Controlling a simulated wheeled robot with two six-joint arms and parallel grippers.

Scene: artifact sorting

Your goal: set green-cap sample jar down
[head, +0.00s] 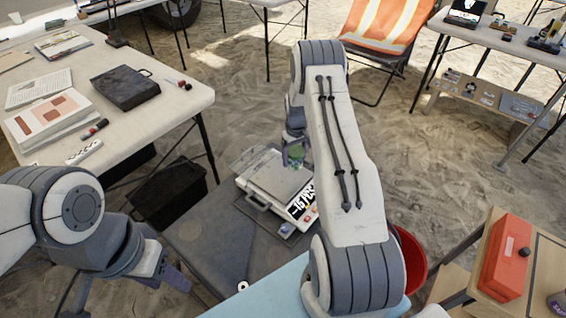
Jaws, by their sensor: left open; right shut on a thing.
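The green-cap sample jar (296,159) is in my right gripper (294,147), which is shut on it. Only a small greenish part shows, and the gripper and arm hide the rest. The jar is over the far right part of the weighing scale's pale plate (272,176). I cannot tell whether it touches the plate. The scale has a display with dark characters (302,203) on its front right side, partly covered by my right arm. My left gripper (168,274) is open and empty at the lower left, apart from the scale.
The scale stands on a grey surface (211,243). A black bin (168,195) is on the sand to its left. A white table (185,98) with a dark case (124,87) is at the left. A red bucket (412,262) and an orange-red box (504,262) are at the right.

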